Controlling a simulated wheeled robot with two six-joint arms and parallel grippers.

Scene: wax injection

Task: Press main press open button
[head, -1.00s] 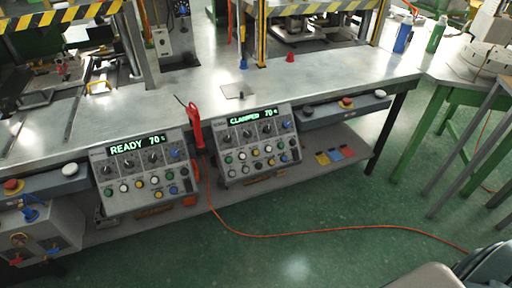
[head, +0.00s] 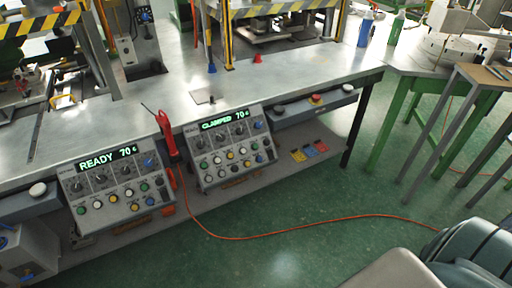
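Two grey control boxes hang at the front edge of a steel workbench. The left control box (head: 118,183) has a green display reading "READY 70", with knobs and coloured buttons below it. The right control box (head: 232,150) reads "CLAMPED 70", with knobs and rows of green, white, yellow, blue and dark buttons. The button labels are too small to read, so I cannot tell which one is the main press open button. Neither of my grippers shows.
A red-handled tool (head: 167,135) hangs between the boxes. An orange cable (head: 330,221) crosses the green floor. A bar with a red button (head: 316,99) runs along the bench front at right. A green-legged table (head: 420,84) stands right, and a dark padded object (head: 478,250) fills the lower right.

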